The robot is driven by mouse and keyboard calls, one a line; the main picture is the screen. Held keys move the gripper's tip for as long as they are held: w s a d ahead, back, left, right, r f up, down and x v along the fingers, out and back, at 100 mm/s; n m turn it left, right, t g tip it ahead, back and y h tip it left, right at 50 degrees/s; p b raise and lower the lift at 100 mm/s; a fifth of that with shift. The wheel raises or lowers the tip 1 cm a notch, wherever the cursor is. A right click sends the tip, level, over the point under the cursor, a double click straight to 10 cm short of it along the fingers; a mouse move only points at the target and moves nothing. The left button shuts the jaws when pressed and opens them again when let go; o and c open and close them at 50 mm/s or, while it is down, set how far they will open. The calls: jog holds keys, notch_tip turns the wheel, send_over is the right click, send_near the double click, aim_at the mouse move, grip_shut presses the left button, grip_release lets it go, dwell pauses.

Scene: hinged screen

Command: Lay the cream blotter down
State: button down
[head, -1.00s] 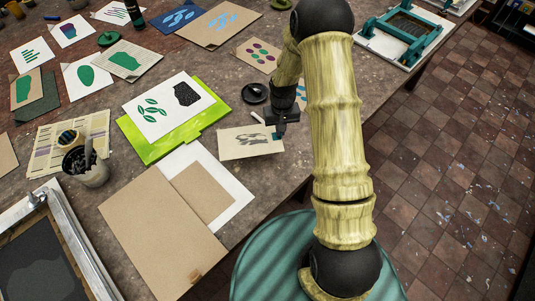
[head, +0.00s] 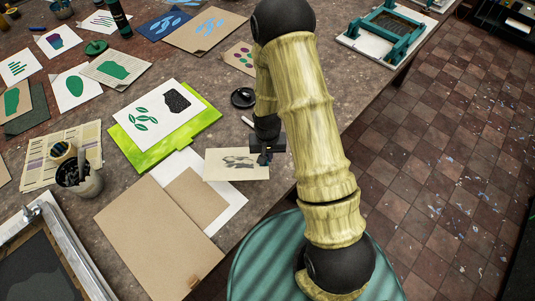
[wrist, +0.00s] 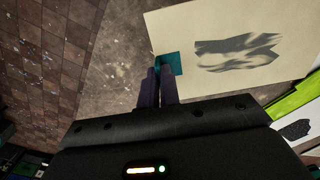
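The cream blotter (head: 220,171) is a pale sheet with dark grey smudged shapes, left of my forearm in the head view. In the wrist view the blotter (wrist: 220,22) fills the upper right, with a teal tab (wrist: 173,62) at its near edge. My gripper (head: 263,158) is at the blotter's right end. In the wrist view the fingers (wrist: 160,77) are close together on the teal tab. The blotter overlaps the upper right of a white sheet with a tan middle (head: 232,193). I cannot tell how far above the table it is.
A brown board (head: 150,235) lies left of the white sheet. A lime-green board (head: 150,152) carries a leaf print. A pot (head: 80,183), a small black dish (head: 243,97) and a metal-edged screen (head: 80,255) are nearby. A teal frame (head: 385,32) stands far right.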

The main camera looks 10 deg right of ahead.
aim_at(267, 165)
jog(key=shift+f+b, duration=2)
jog(key=shift+f, duration=0.55)
jog(key=shift+f+b, duration=0.4)
jog(key=shift+f, duration=0.05)
jog(key=c, duration=1.6)
grip_release()
jog(key=shift+r, duration=0.15)
jog(key=shift+r+p, duration=2.6)
jog(key=shift+r, duration=0.85)
